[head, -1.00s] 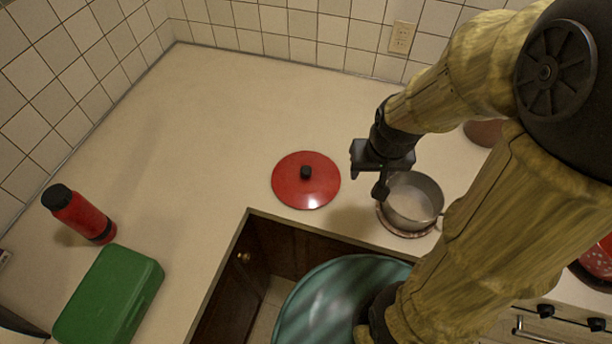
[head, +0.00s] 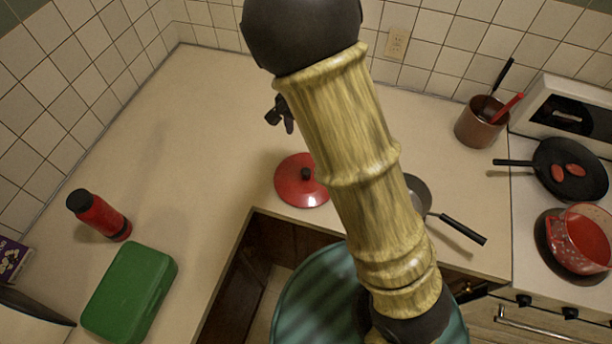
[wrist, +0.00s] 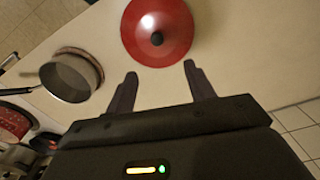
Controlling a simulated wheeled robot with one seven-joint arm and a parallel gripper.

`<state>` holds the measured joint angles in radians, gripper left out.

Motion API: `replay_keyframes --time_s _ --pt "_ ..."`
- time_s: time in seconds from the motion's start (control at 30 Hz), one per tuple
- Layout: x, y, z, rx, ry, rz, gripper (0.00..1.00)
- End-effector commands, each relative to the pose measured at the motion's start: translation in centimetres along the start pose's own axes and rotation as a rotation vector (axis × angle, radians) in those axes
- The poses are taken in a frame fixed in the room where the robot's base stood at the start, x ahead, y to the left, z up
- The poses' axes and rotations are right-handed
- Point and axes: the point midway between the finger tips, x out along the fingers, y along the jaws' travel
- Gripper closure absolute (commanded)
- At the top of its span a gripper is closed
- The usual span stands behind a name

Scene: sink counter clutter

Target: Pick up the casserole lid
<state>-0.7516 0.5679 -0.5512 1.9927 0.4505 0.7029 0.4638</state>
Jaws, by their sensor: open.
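The casserole lid (head: 296,188) is a round red lid with a black knob, lying flat on the beige counter near its inner edge. In the wrist view the lid (wrist: 140,32) lies beyond the fingertips, and its knob shows above the gap between them. My gripper (wrist: 158,75) is open and empty, apart from the lid. In the head view my gripper (head: 281,112) shows only partly, behind my arm, above the counter on the far side of the lid.
A saucepan (head: 418,192) stands right of the lid, partly behind my arm. A red bottle (head: 100,216) and a green box (head: 128,292) are at the left. A brown utensil pot (head: 480,124) stands beside the stove, which holds a black pan (head: 570,168) and a red pot (head: 582,240). The back-left counter is clear.

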Motion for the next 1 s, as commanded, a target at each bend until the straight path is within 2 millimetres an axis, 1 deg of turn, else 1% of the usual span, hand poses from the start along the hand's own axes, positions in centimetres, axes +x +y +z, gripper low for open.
replay_keyframes --time_s 0.17,0.27,0.8,0.9,1.0 --pt "0.2 0.0 0.0 -0.001 -0.001 0.0 0.46" --pt "1.1 0.1 0.0 -0.001 -0.002 0.002 0.46" --pt "10.1 0.3 0.0 -0.001 -0.003 0.004 0.46" --pt "11.4 0.2 0.0 -0.002 -0.002 0.002 0.46" --pt "12.1 0.1 0.0 -0.002 -0.001 0.0 0.46"
